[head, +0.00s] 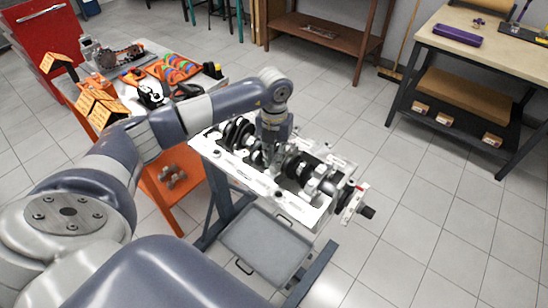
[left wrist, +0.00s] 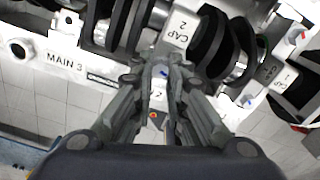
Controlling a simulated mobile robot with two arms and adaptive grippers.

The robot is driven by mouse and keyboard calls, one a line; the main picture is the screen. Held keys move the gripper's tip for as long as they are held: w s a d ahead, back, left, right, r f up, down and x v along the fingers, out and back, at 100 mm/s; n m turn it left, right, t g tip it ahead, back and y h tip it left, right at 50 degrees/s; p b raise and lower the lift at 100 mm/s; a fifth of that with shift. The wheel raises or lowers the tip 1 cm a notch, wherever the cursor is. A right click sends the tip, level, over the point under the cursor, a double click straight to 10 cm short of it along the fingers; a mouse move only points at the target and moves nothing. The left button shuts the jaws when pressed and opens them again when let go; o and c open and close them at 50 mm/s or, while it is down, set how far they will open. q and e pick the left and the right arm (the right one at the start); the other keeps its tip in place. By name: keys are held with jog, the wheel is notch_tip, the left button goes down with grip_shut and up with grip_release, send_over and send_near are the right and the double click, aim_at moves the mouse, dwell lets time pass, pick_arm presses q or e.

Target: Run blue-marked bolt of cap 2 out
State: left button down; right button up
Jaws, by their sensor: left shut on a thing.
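The engine block (head: 235,172) lies on a stand, with dark crank parts along its top. In the left wrist view, cap 2 (left wrist: 180,32) is a pale cap with a "CAP 2" label, just beyond my fingertips. My left gripper (head: 272,158) points down onto the middle of the block. In the left wrist view my left gripper (left wrist: 160,75) is shut at the near end of cap 2. A small blue mark (left wrist: 162,73) shows between its fingertips, on the blue-marked bolt. The fingers hide most of that bolt, so how far it stands out cannot be told.
Cap 1 (left wrist: 268,70) is at the right and the "MAIN 3" label (left wrist: 65,62) at the left in the wrist view. A grey tray (head: 265,245) sits low on the stand. An orange cart (head: 170,195) stands left, a workbench (head: 480,40) at the right.

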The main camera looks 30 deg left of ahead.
dwell(0.3)
pick_arm(q)
jog(key=c, duration=1.9)
grip_release()
notch_tip(320, 180, up, 12)
